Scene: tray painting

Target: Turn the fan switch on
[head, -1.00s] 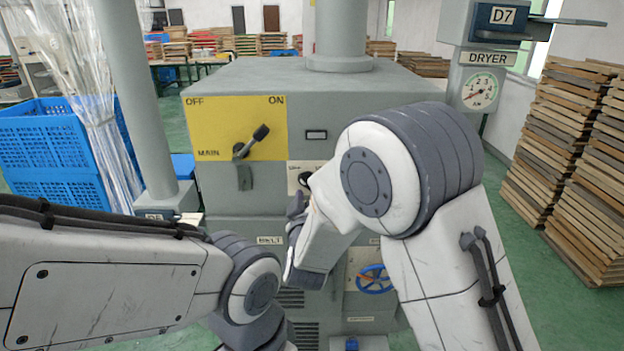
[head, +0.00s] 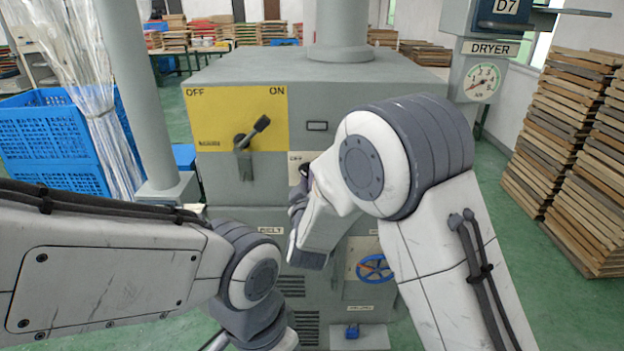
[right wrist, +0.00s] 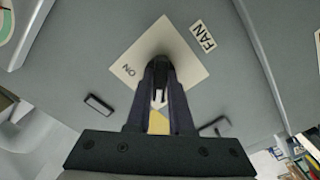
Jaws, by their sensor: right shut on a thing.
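The fan switch is a dark knob (right wrist: 161,62) on a white plate (right wrist: 185,72) on the grey machine's front. The plate has an ON mark, and a FAN label (right wrist: 203,36) sits beside it in the right wrist view. My right gripper (right wrist: 159,88) is shut on the knob, with a dark finger on each side. In the head view the plate (head: 294,158) shows OFF at its left end, and my right forearm hides the rest. Which mark the knob points to is unclear. My left arm comes in at lower left; its gripper is out of view.
A yellow panel (head: 220,105) with a MAIN lever (head: 250,135) is left of the fan plate. A blue handwheel (head: 374,268) is below it. Blue crates (head: 50,140) stand left, and stacked wooden frames (head: 575,150) stand right.

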